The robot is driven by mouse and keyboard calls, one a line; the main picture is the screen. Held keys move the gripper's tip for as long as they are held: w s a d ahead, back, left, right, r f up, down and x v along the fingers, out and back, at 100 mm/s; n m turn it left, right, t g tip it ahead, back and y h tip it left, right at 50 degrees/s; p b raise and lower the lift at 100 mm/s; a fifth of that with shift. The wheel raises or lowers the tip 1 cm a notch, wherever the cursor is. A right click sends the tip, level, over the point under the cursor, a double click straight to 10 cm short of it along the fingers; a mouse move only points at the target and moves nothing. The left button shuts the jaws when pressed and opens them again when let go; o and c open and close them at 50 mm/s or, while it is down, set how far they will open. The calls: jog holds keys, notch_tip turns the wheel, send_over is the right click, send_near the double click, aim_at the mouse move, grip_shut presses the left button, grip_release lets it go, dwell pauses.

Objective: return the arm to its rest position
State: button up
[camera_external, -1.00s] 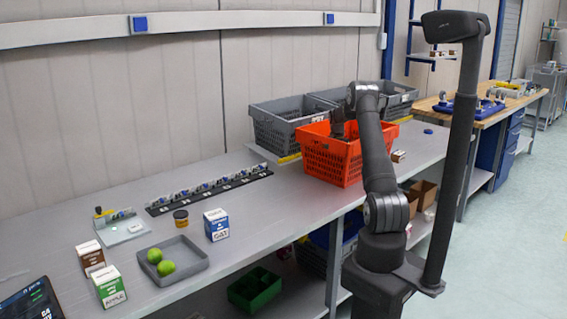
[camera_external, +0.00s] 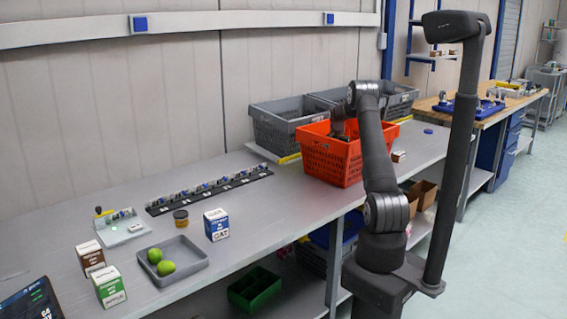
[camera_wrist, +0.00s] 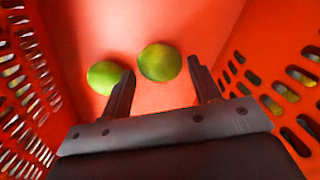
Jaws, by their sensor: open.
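My gripper (camera_wrist: 163,88) is open in the wrist view, with its two fingers apart and pointing down into the orange tote (camera_wrist: 90,15). Two green limes lie on the tote floor: the left lime (camera_wrist: 104,77) is by the left fingertip, and the right lime (camera_wrist: 160,62) shows between and beyond the fingers. I cannot tell whether a finger touches either lime. In the external view the orange tote (camera_external: 328,163) stands on the bench, and my arm reaches over it. The gripper is mostly hidden there by the tote and arm.
Grey crates (camera_external: 278,128) stand behind the tote. To the left on the bench are a grey tray (camera_external: 196,268) with two limes, a blue-and-white box (camera_external: 216,224), a jar (camera_external: 181,218), a green box (camera_external: 109,287) and a brown box (camera_external: 90,258). The bench middle is clear.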

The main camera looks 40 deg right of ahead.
notch_tip(320, 180, down, 2)
jog(key=shift+f, duration=0.1)
jog(key=shift+r, duration=0.3)
notch_tip(320, 180, up, 28)
jog(key=w+a, duration=0.3)
jog(key=a, duration=0.7)
jog(key=w+a, duration=0.3)
jog(key=a, duration=0.7)
jog(key=w+a, duration=0.4)
jog(key=a, duration=0.6)
jog(key=shift+r, duration=0.1)
